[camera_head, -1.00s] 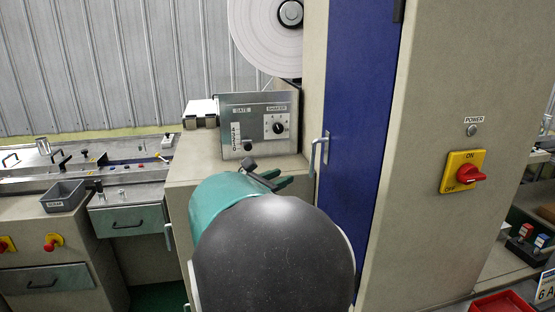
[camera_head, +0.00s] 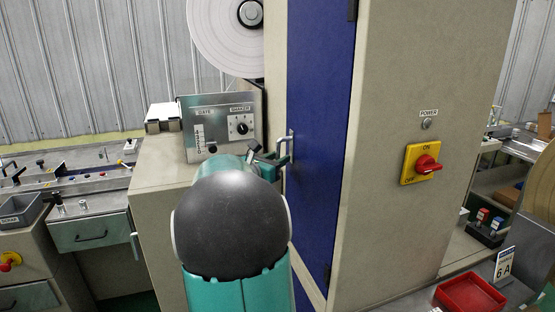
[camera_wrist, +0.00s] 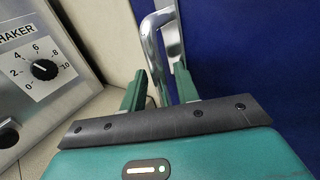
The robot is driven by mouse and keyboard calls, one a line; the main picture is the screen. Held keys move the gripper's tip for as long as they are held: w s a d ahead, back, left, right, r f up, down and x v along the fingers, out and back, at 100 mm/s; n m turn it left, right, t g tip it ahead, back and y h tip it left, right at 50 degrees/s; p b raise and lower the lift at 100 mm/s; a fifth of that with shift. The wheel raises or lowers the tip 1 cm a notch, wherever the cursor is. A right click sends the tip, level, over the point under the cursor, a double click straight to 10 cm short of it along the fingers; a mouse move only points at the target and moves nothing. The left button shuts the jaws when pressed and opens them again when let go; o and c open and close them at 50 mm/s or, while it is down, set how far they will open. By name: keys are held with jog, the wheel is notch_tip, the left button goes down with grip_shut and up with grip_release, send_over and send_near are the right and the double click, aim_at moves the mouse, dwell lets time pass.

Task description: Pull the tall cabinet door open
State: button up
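The tall cabinet door is a narrow blue panel (camera_head: 322,130) in the head view, and it looks closed. Its silver handle (camera_head: 289,140) is on the door's left edge. In the wrist view the handle (camera_wrist: 153,48) is a curved metal bar on a plate. My gripper (camera_head: 270,160) is at the handle in the head view, partly hidden by my arm. In the wrist view my gripper (camera_wrist: 160,88) is open, its two green fingers apart, with the lower part of the bar between them. I cannot tell whether either finger touches it.
A control box with a dial (camera_head: 222,125) stands close left of the handle, on a beige cabinet (camera_head: 160,180). A beige panel with a red and yellow power switch (camera_head: 421,163) is right of the door. A red tray (camera_head: 470,293) lies at lower right.

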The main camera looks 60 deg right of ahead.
jog(key=shift+d, duration=0.2)
grip_shut()
jog(key=shift+w+a, duration=0.1)
jog(key=shift+a, duration=0.05)
